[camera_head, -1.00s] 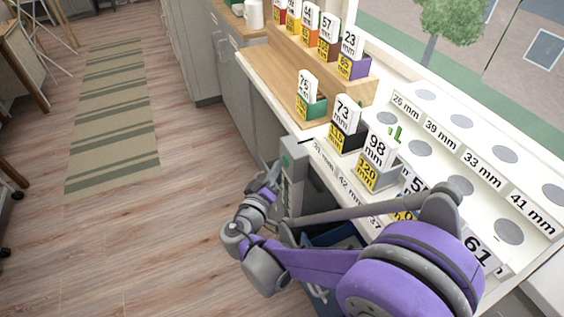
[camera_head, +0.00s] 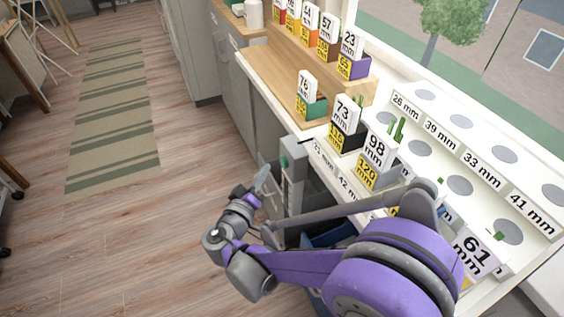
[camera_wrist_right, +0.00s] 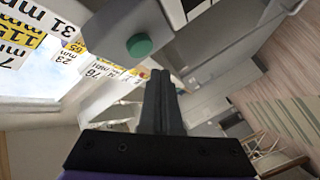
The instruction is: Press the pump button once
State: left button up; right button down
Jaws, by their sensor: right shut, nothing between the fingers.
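The pump button is a round green knob (camera_wrist_right: 139,45) on a pale grey housing, seen in the right wrist view. In the head view the grey housing (camera_head: 293,158) stands upright at the front edge of the white counter, with a small green patch on its side. My right gripper (camera_head: 262,180) is shut and empty, left of the housing with a small gap. In the right wrist view its closed fingers (camera_wrist_right: 161,90) are beside the button and apart from it. My left gripper is not in view.
A white panel (camera_head: 464,148) with round grey holes and millimetre labels lies right of the housing; small green pieces show there. Several numbered cards stand along the counter, one marked 98 (camera_head: 377,150). A blue bin (camera_head: 322,238) is under the counter. The wooden floor (camera_head: 190,190) is open at left.

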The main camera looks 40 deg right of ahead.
jog(key=a, duration=0.3)
jog(key=shift+w, duration=0.35)
dwell(0.4)
